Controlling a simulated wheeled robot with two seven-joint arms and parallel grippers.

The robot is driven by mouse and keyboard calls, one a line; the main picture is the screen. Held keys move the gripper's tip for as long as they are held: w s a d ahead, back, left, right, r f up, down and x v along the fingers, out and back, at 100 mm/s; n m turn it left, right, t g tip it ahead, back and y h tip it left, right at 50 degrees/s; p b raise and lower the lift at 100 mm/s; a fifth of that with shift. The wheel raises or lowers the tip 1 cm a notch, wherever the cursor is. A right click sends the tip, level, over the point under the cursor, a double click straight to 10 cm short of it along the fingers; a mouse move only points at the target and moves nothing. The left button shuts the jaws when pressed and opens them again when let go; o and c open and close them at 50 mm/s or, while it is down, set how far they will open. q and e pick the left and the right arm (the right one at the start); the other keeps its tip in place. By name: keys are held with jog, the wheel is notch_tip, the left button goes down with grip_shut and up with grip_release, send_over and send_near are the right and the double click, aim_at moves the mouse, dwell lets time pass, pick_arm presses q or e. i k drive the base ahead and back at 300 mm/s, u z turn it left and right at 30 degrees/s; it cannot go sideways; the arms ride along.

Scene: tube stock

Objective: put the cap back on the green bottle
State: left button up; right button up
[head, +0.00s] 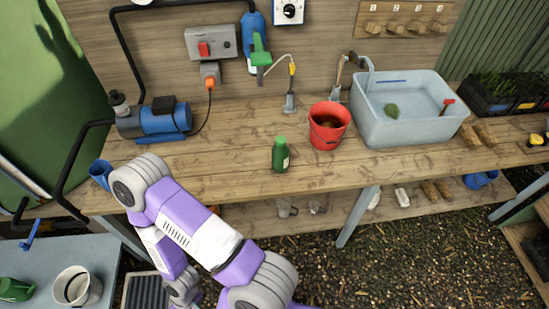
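The green bottle (280,158) stands upright on the wooden bench, near its front edge and left of the red bucket. It is dark green with a pale label on its right side. Its top is a lighter green; I cannot tell if this is a seated cap or the bare neck. I see no separate loose cap. One of my purple and white arms rises from the bottom edge, bends over the bench's front left and folds down again. Its wrist end is low at the bottom edge, away from the bottle, and no fingertips show. My other gripper is out of view.
A red bucket (329,126) and a pale sink basin (408,112) stand to the right. A blue pump (164,121) is at the back left, with a blue cup (101,174) in front. The bench around the bottle is clear.

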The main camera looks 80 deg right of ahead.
aim_at(280, 156)
jog(key=k, duration=1.45)
jog(key=z, duration=1.7)
jog(key=i, duration=0.4)
jog(key=z, duration=0.05)
